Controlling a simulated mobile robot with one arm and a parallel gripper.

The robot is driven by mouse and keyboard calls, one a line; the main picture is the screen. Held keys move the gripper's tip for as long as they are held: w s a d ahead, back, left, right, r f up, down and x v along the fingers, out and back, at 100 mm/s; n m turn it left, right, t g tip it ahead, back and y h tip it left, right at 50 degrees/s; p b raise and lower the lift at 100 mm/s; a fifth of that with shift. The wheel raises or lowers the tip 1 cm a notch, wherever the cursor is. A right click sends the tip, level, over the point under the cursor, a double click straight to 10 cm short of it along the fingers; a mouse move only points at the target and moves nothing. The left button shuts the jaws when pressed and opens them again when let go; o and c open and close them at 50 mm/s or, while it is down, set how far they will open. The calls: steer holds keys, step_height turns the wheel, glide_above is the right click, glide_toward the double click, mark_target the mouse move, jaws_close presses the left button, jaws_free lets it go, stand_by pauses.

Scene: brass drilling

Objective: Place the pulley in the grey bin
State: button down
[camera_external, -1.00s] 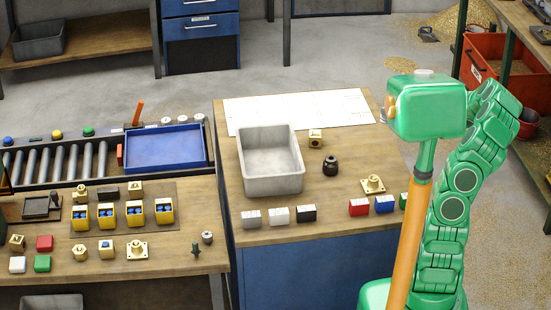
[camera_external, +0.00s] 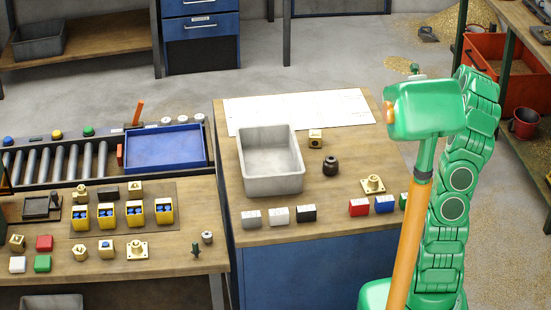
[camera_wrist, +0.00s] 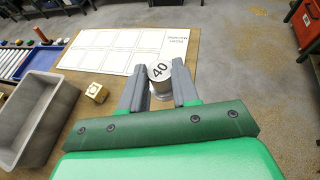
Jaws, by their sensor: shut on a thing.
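The grey bin (camera_external: 272,185) stands upright on the middle bench and looks empty. It shows at the left of the wrist view (camera_wrist: 32,120). My gripper (camera_wrist: 160,82) is shut on a light grey round part (camera_wrist: 160,71) marked 40, held between its two grey fingers. I cannot tell for sure that this part is the pulley. The gripper is to the right of the bin and apart from it.
A brass block (camera_external: 316,138) and a dark spool-like part (camera_external: 330,166) stand right of the bin. White, black, red and blue blocks line the bench's front. A flanged brass part (camera_external: 373,184) lies near the right edge. A white sheet (camera_external: 350,105) covers the back.

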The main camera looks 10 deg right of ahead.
steer(key=s+a+f+n+g+y, duration=0.25)
steer(key=s+a, duration=0.25)
steer(key=s, duration=0.3)
steer(key=s+a+f+n+g+y, duration=0.1)
steer(key=s+a+n+g+y, duration=0.3)
steer(key=s, duration=0.4)
steer(key=s+a+f+n+g+y, duration=0.1)
steer(key=s+a+f+n+y, duration=0.15)
steer(key=s+a, duration=0.45)
steer(key=n, duration=0.1)
glide_above(351, 169)
steer(key=shift+h, duration=0.4)
steer(key=shift+s+a+f, duration=0.1)
steer(key=shift+f, duration=2.2)
steer(key=shift+s+f, duration=0.1)
steer(key=shift+f, duration=2.15)
steer(key=shift+w+f, duration=0.1)
steer(key=shift+f, duration=1.5)
steer(key=c, duration=0.8)
jaws_free()
steer(key=shift+f, duration=0.1)
